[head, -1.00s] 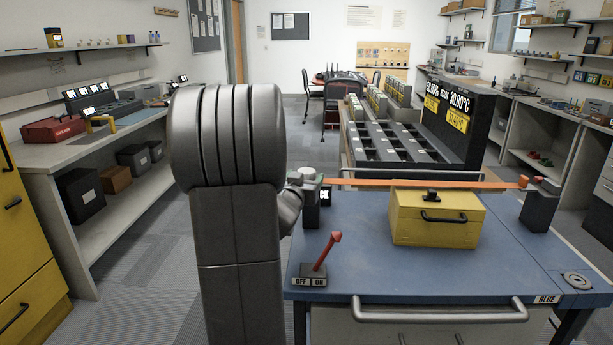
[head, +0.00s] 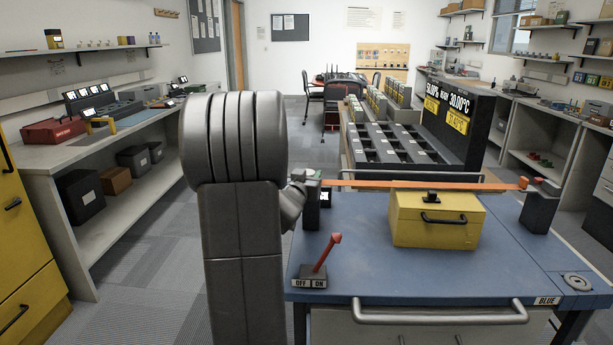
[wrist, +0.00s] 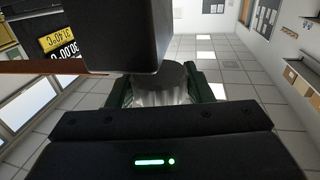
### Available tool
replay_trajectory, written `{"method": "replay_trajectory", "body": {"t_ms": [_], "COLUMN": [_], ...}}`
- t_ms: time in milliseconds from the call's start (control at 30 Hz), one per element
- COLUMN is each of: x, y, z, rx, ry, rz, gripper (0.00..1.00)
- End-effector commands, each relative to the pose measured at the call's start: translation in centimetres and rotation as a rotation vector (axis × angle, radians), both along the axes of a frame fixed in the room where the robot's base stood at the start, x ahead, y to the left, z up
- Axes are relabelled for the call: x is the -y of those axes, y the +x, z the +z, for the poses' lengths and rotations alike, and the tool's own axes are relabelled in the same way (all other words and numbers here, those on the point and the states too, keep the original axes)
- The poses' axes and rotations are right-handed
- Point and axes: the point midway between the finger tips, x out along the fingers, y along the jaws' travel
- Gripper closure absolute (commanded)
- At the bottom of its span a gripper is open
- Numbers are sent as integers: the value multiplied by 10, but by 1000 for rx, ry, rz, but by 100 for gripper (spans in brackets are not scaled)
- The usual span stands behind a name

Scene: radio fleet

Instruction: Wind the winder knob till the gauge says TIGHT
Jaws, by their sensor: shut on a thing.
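The winder is a dark post (head: 312,208) at the left end of the orange strap (head: 400,184), which runs over the yellow box (head: 437,222) on the blue bench. Its knob, a grey cylinder (wrist: 160,84), sits between my fingers in the wrist view, beside the dark winder body (wrist: 110,35). My gripper (wrist: 162,92) is shut on the knob. In the head view my arm's big grey links hide much of the wrist, and the gripper shows only as a small part at the post's top. A small bright gauge face (head: 325,197) shows beside the post, too small to read.
A red lever (head: 326,252) on an OFF/ON base stands at the bench's front left. A second dark post (head: 539,211) holds the strap's right end. A steel handle (head: 440,316) runs along the bench front. Open floor lies left of my arm.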

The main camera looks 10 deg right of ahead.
Motion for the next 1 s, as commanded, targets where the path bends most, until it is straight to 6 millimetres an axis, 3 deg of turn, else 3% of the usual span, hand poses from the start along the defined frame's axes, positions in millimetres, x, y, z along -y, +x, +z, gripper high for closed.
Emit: {"method": "replay_trajectory", "body": {"t_ms": [367, 1000], "x": [-1, 0], "y": [1, 0], "z": [6, 3], "rx": [-5, -3], "ry": [1, 1], "rz": [-124, -593], "gripper": [76, 76]}}
